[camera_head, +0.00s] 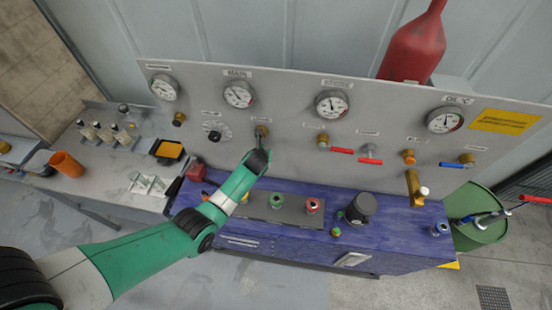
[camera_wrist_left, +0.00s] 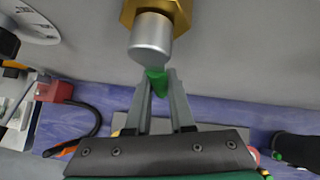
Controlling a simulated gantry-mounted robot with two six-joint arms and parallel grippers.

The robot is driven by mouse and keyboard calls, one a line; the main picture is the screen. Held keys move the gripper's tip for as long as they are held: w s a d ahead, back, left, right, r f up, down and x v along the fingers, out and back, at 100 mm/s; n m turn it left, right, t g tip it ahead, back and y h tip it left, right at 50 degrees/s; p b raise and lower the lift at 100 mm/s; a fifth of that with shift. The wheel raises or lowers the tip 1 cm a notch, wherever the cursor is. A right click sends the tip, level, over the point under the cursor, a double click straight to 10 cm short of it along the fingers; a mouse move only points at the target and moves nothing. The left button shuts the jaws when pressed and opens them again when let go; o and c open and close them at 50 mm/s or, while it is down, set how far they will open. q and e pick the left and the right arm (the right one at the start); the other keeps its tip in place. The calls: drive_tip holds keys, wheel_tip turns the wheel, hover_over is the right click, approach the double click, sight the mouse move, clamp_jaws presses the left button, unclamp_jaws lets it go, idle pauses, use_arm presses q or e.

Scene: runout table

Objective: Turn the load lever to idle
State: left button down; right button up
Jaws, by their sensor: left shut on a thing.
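In the left wrist view a brass nut (camera_wrist_left: 158,10) with a silver stub (camera_wrist_left: 151,38) sticks out of the grey panel. A short green lever (camera_wrist_left: 158,82) points down from the stub. My left gripper (camera_wrist_left: 160,92) has its two fingers on either side of the green lever and is shut on it. In the head view my left gripper (camera_head: 259,150) reaches up to the brass fitting (camera_head: 261,132) on the panel, and the green lever is hidden behind it. The label above is too small to read. My right gripper is not in view.
The panel (camera_head: 290,90) carries several gauges, a round dial (camera_head: 216,131), red-handled valves (camera_head: 369,153) and a blue-handled valve (camera_head: 457,163). Below stands a blue bench (camera_head: 400,232) with a grey strip of coloured knobs (camera_head: 277,200) and a dark cylinder (camera_head: 361,208). A green drum (camera_head: 478,220) stands right.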

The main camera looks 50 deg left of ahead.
use_arm(q)
drive_tip(key=shift+s+a+m+y, duration=0.25)
drive_tip(key=shift+m+y, duration=0.05)
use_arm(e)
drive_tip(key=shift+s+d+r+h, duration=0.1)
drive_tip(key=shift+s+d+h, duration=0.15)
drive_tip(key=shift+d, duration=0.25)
use_arm(q)
drive_tip(key=shift+g, duration=0.3)
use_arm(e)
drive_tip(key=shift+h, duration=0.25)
use_arm(q)
drive_tip(key=c, duration=0.8)
unclamp_jaws()
